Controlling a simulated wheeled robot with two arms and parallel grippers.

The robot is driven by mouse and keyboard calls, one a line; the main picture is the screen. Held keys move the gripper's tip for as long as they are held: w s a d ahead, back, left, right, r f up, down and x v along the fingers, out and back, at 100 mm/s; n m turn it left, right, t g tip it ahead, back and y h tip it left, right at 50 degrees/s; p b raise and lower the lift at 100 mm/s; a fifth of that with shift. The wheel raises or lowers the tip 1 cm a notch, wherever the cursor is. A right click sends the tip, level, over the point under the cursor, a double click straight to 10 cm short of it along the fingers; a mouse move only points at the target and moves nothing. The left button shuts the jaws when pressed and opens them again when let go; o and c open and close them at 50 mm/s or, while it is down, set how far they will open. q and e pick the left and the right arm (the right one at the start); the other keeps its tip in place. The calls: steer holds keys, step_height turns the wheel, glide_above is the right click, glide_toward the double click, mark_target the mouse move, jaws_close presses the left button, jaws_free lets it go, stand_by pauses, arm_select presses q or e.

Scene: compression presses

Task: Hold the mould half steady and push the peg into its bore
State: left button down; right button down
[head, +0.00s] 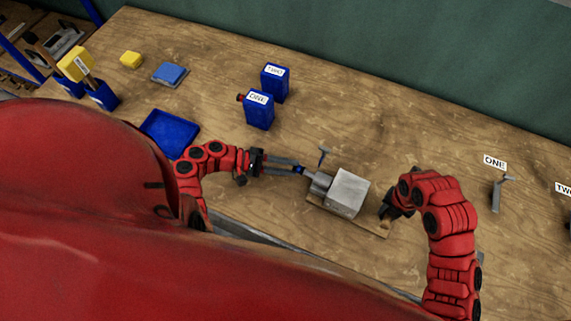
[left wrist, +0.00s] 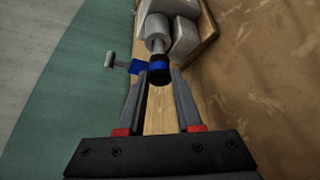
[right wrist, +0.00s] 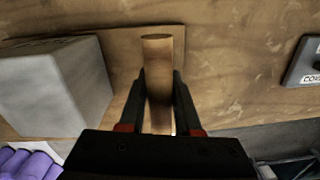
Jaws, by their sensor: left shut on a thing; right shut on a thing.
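The grey mould half (head: 347,192) is a block on a wooden board (head: 375,229), with a grey cylinder (head: 320,183) at its left side. The block also shows in the right wrist view (right wrist: 60,85). My left gripper (head: 300,169) is shut on a small blue and dark piece (left wrist: 160,70), seemingly the peg, in line with the cylinder's end. Whether the piece is inside a bore cannot be told. My right gripper (head: 388,215) is shut on an upright round wooden post (right wrist: 157,75) at the board's right end. The bore itself is hidden.
A grey T-handle (head: 323,155) stands close behind the cylinder. A blue tray (head: 170,133) lies left. Another handle (head: 499,192) lies right. The table behind the mould is mostly clear.

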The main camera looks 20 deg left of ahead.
arm_select(q)
steer(key=shift+s+d, duration=0.1)
steer(key=shift+d, duration=1.65)
steer(key=c, duration=0.5)
jaws_free()
steer(key=shift+a, duration=0.1)
steer(key=v, duration=1.2)
